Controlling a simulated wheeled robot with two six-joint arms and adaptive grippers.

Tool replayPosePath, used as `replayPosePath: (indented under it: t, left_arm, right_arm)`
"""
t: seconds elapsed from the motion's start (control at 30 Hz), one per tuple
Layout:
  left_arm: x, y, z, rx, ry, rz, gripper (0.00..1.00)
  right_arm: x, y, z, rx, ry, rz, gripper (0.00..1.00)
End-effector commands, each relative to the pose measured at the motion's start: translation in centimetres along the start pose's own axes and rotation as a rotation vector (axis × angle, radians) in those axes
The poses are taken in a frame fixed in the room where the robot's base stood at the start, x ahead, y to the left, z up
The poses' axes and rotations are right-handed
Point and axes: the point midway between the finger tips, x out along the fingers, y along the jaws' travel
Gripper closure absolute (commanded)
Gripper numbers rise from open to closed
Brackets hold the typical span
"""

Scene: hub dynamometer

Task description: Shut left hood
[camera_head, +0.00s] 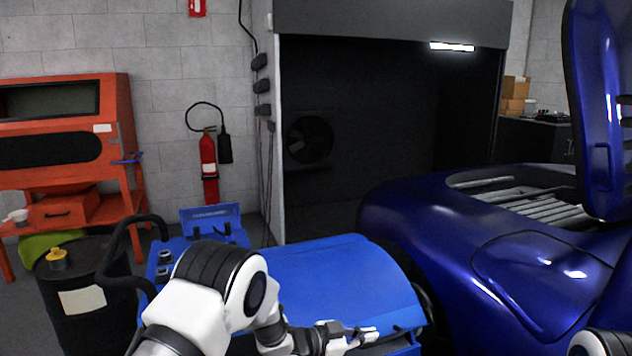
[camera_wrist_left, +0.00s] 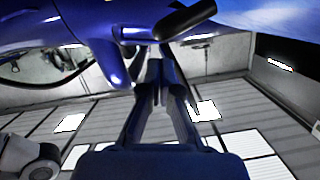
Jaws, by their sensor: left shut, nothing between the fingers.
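A rounded blue hood (camera_head: 335,272) on the blue machine lies low in the middle of the head view, with a dark gap under its front edge. Whether it is fully down I cannot tell. My left gripper (camera_head: 364,336) is shut and empty, in front of the hood's near edge. In the left wrist view its fingers (camera_wrist_left: 163,75) point up the picture toward a black bar (camera_wrist_left: 185,18) by a blue surface. Whether they touch it I cannot tell. My right gripper is out of view; only part of that arm shows at lower right.
A blue car (camera_head: 440,225) with a raised blue panel (camera_head: 600,110) stands close on the right. A black drum (camera_head: 75,285) and an orange cabinet (camera_head: 65,140) are on the left. A fire extinguisher (camera_head: 208,155) hangs on the back wall.

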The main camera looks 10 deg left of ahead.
Motion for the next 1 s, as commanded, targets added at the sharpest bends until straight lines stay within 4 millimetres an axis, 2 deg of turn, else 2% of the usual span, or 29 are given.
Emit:
replayPosePath:
  t: [0.03, 0.1, 0.3, 0.4, 0.6, 1.0]
  left_arm:
    - [0.8, 0.7, 3.3, 0.036, -0.001, -0.010, 1.00]
    - [1.4, 1.1, 5.7, 0.095, 0.000, -0.025, 1.00]
    - [2.8, 1.3, 11.2, 0.242, 0.001, -0.062, 1.00]
    - [3.3, 1.1, 13.2, 0.267, 0.001, -0.069, 1.00]
    - [3.9, 0.8, 15.7, 0.266, 0.000, -0.067, 1.00]
    - [4.0, 0.7, 16.7, 0.259, -0.008, -0.066, 1.00]
  right_arm:
    - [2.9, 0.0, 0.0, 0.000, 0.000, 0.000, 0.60]
    - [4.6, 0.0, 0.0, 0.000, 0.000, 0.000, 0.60]
    - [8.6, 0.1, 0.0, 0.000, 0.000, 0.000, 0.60]
    - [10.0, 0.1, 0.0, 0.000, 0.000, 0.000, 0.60]
    - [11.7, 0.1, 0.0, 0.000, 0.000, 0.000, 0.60]
    - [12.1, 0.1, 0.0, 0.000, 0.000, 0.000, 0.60]
